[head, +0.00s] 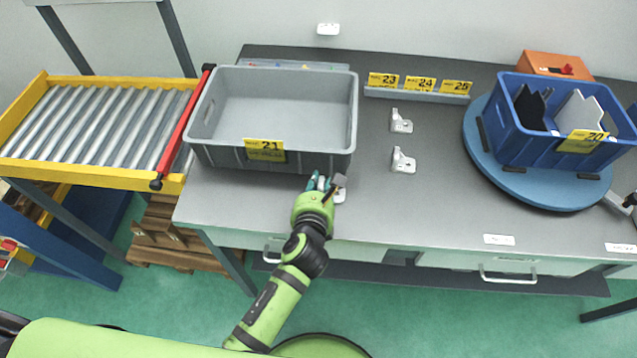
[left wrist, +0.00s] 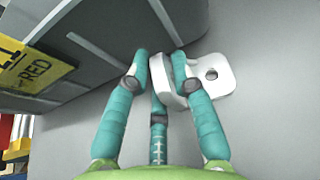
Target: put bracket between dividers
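A white bracket (left wrist: 215,75) with a hole in its plate is at my left gripper, close to the grey bin; in the head view it shows only partly (head: 340,196). My left gripper (left wrist: 160,65) has its teal fingers around the bracket's upright flange, and the fingertips look very close to it. Whether they press on it is unclear. The left gripper also shows in the head view (head: 319,182). Two more white brackets (head: 401,122) (head: 403,160) stand on the table to the right. The blue bin (head: 552,143) holds a black and a light grey upright plate, seemingly dividers. My right gripper is not clearly visible.
The grey bin (head: 266,158), label 21, stands just behind my left gripper. The blue bin, label 20, is on a round blue turntable (head: 553,193). Yellow labels 23 to 25 stand on a grey strip (head: 417,95). A roller conveyor (head: 85,125) is at left. The table front right is mostly clear.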

